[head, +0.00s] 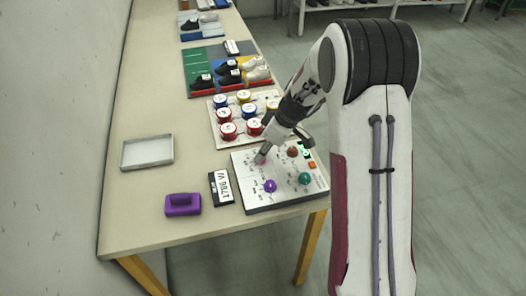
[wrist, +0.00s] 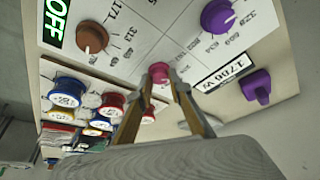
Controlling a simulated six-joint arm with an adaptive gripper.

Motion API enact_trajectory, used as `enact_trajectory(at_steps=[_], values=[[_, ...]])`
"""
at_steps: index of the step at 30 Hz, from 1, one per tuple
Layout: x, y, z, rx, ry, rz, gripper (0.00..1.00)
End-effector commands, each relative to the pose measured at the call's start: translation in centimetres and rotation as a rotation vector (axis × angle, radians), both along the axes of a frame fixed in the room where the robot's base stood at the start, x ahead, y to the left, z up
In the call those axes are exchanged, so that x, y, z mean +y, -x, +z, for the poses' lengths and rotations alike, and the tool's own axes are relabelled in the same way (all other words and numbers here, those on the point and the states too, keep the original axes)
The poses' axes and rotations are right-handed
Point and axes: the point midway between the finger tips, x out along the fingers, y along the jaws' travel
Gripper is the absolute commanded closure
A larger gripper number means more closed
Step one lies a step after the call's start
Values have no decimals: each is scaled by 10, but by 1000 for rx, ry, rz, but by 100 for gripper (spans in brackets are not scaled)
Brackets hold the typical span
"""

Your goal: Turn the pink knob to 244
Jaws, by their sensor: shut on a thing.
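The pink knob (wrist: 159,70) sits on the white control panel (head: 241,172), which also shows in the wrist view (wrist: 132,72). My gripper (wrist: 161,82) has its two fingers around the pink knob and is shut on it. In the head view, my gripper (head: 264,156) reaches down to the panel's upper left part, and only a little of the pink knob shows there. The numbers around the pink knob are hidden or too small to read, so its setting cannot be told.
The panel also carries a brown knob (wrist: 91,38), a purple knob (wrist: 218,16), a green knob (head: 305,178) and a green OFF display (wrist: 55,20). Beside it are a black label block (head: 221,189), a purple handled block (head: 183,204), a grey tray (head: 147,152) and a board of colored spools (head: 228,131).

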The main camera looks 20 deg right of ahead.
Motion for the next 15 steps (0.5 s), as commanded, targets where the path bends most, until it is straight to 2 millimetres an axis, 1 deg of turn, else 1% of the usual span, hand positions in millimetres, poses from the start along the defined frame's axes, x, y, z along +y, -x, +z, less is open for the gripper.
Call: enact_trajectory(at_steps=[8, 9, 10, 15], values=[[-1, 1, -2, 4, 1, 0, 100], [-1, 1, -2, 4, 1, 0, 70], [-1, 1, -2, 4, 1, 0, 64], [0, 1, -1, 2, 1, -1, 64]])
